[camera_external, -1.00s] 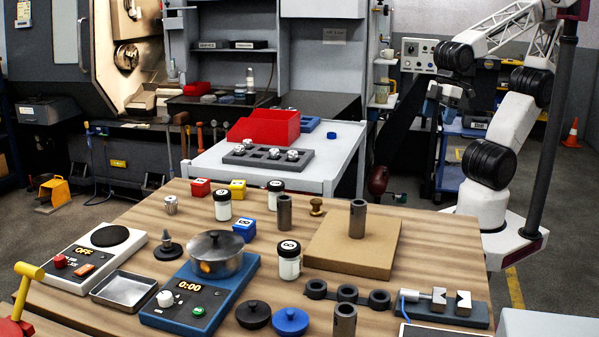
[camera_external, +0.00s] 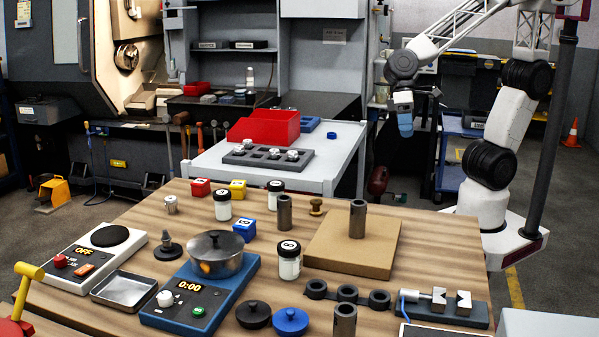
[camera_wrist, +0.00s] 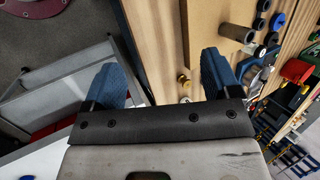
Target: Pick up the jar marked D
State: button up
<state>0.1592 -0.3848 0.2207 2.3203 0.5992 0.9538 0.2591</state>
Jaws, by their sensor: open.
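Three white jars with black lids stand upright on the wooden table in the external view: a rear jar (camera_external: 276,195), a left jar (camera_external: 222,206) and a front jar (camera_external: 289,262). Their lid marks are too small to read, so I cannot tell which is D. My gripper (camera_external: 405,128) hangs in the air beyond the table's back right side, well apart from the jars. In the wrist view my gripper (camera_wrist: 165,78) is open and empty, its two blue fingers spread wide.
A wooden board (camera_external: 340,262) with an upright grey tube (camera_external: 358,218) lies right of the jars. Another tube (camera_external: 284,212) stands between jars and board. A white bench (camera_external: 335,165) stands behind.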

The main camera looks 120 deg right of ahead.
jog(key=w+d+f+m+t+y, duration=0.1)
jog(key=w+d+f+m+y, duration=0.15)
jog(key=w+m, duration=0.45)
jog(key=m+t, duration=0.8)
jog(key=m, duration=0.5)
send_near(276, 184)
jog(key=shift+w+a+f+y, duration=0.1)
jog(key=shift+w+f+y, duration=0.25)
jog(key=shift+w+f, duration=0.55)
jog(key=shift+w+a+g, duration=0.1)
jog(key=shift+g, duration=0.2)
jog(key=shift+x, duration=1.15)
jog(key=shift+w, duration=0.1)
jog(key=shift+x, duration=2.55)
jog(key=shift+f, duration=0.15)
